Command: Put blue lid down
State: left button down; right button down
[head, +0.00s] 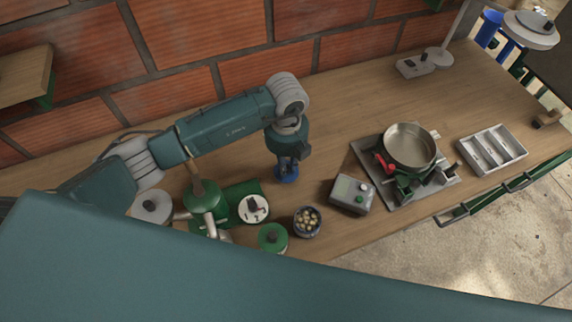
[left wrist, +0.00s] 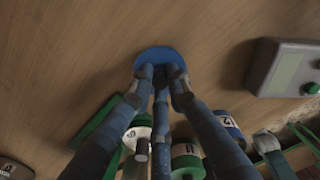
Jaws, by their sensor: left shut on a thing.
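My left gripper (head: 287,165) points down over the bench and is shut on the blue lid (head: 288,177). In the left wrist view the blue lid (left wrist: 158,54) is a round disc at the tips of my fingers (left wrist: 161,76), which partly hide it. The lid is at or very near the wooden surface; I cannot tell whether it touches. A small dark blue open jar (head: 307,230) with pale pieces inside stands to the lower right of the lid. My right gripper is not in view.
A green machine (head: 206,200) and a green-lidded jar (head: 272,236) stand at lower left. A grey box with buttons (head: 351,193) and a pan (head: 409,145) stand right. A metal tray (head: 493,150) lies farther right.

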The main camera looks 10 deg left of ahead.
pick_arm(q)
jog(key=shift+f, duration=0.65)
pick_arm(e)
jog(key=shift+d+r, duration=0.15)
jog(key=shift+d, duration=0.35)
pick_arm(q)
jog(key=shift+f, duration=0.25)
jog(key=c, duration=1.7)
grip_release()
jog(key=shift+r, duration=0.1)
jog(key=shift+o, duration=0.2)
